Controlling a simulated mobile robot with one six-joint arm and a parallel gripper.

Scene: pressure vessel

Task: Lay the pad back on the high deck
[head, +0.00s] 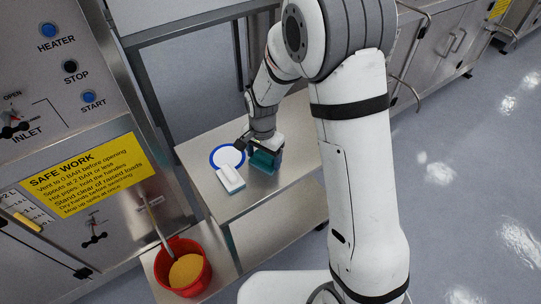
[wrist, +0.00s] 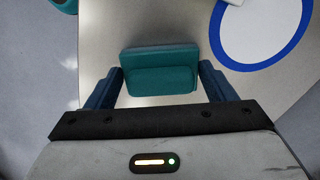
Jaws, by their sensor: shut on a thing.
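The teal pad (wrist: 160,72) is a block with a raised, narrower part, gripped between the two blue fingers of my gripper (wrist: 161,78). In the head view the pad (head: 264,161) hangs below my gripper (head: 260,142), over the right part of the steel deck (head: 205,150). Whether the pad touches the deck or is slightly above it, I cannot tell. A blue-rimmed white disc (head: 227,157) lies flat on the deck, left of the pad; it shows at the upper right in the wrist view (wrist: 262,25).
A white block (head: 229,179) lies on the deck beside the disc. A red bucket (head: 184,272) with yellowish contents stands at lower left, below the deck. The control panel (head: 70,110) with its yellow sign rises on the left. The deck's front right is bare.

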